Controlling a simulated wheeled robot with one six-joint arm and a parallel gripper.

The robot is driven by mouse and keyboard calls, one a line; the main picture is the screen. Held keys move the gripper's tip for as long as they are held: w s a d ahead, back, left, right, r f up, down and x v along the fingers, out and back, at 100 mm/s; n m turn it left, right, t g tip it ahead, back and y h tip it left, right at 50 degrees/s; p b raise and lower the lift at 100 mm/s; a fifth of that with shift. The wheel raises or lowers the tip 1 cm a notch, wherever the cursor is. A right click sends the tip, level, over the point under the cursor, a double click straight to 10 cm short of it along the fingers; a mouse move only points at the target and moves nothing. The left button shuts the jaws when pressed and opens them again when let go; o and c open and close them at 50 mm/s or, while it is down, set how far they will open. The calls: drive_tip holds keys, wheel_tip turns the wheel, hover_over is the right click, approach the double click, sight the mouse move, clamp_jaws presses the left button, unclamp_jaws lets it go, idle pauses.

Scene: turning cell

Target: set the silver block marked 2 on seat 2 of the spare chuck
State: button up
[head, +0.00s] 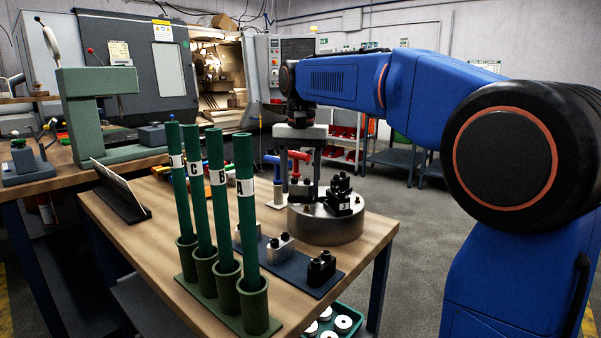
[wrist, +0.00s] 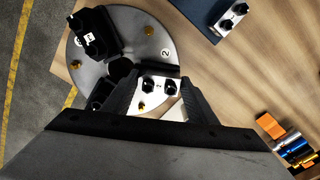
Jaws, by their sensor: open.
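The silver block marked 2 (wrist: 160,88) is between my gripper's fingers (wrist: 158,98) in the wrist view, with two dark bolts on top. The fingers are open, one on each side; any contact is too close to tell. It appears over the near rim of the round spare chuck (wrist: 123,78); whether it is fully seated is hidden. A label 2 (wrist: 166,52) shows on the chuck beside it. In the head view my gripper (head: 303,172) points down over the left back of the chuck (head: 325,228).
Black blocks (head: 343,204) stand on the chuck. A dark blue mat (head: 300,283) holds a silver block (head: 281,246) and a black block (head: 321,267). Tall green tubes (head: 247,200) stand in front. Coloured cylinders (wrist: 292,148) lie at right in the wrist view.

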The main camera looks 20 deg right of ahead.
wheel_tip(320, 180, up, 17)
drive_tip(key=shift+r, duration=0.2)
idle(0.5)
drive_tip(key=shift+s, duration=0.1)
